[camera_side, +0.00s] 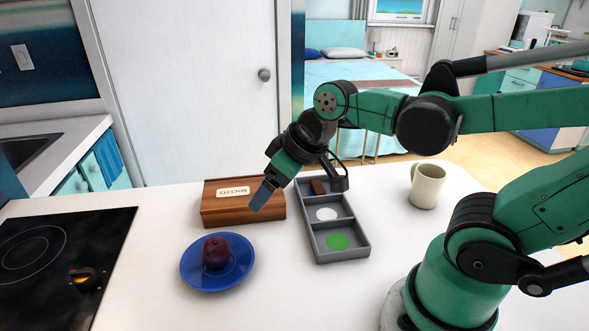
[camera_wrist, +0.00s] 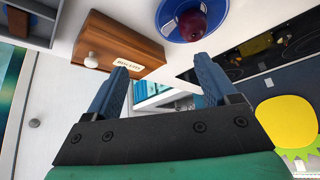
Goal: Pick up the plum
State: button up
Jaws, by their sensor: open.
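The dark red plum (camera_side: 216,252) sits on a round blue plate (camera_side: 243,275) on the white counter in the side view. In the wrist view the plum (camera_wrist: 192,25) and the plate (camera_wrist: 167,14) show at the top edge, partly cut off. My gripper (camera_side: 262,195) is in the air over the wooden box, above and to the right of the plum in the side view. In the wrist view its two blue fingers (camera_wrist: 160,73) are apart with nothing between them.
A wooden box with a label (camera_side: 212,212) lies behind the plate. A grey tray with compartments (camera_side: 364,249) is to its right, with a cream mug (camera_side: 427,186) farther right. A black cooktop (camera_side: 45,285) is left of the plate. Bare counter lies in front of the tray.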

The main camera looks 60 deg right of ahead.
aim_at(206, 262)
jog(key=w+a+f+n+g+y, duration=0.1)
jog(key=w+a+n+y, duration=0.1)
jog(key=n, duration=0.2)
jog(key=w+a+n+g+y, duration=0.1)
jog(key=w+n+g+y, duration=0.1)
jog(key=n+y, duration=0.1)
jog(key=w+a+f+n+g+y, duration=0.1)
jog(key=w+a+n+y, duration=0.1)
jog(key=n+y, duration=0.1)
jog(key=shift+w+a+f+n+g, duration=0.3)
jog(key=shift+a+f+n, duration=0.05)
jog(key=shift+n, duration=0.45)
jog(key=n+y, duration=0.1)
jog(key=f+n+y, duration=0.1)
jog(key=n+g, duration=0.1)
jog(key=n, duration=0.1)
jog(key=shift+w+a+f+y, duration=0.15)
jog(key=shift+w+a+y, duration=0.05)
jog(key=shift+w+y, duration=0.2)
jog(key=shift+f+n, duration=0.2)
jog(key=shift+n, duration=0.1)
jog(key=shift+f, duration=2.3)
notch_tip(206, 262, down, 2)
jog(key=shift+f, duration=0.15)
jog(key=shift+x, duration=1.5)
jog(key=c, duration=1)
jog(key=shift+c, duration=0.2)
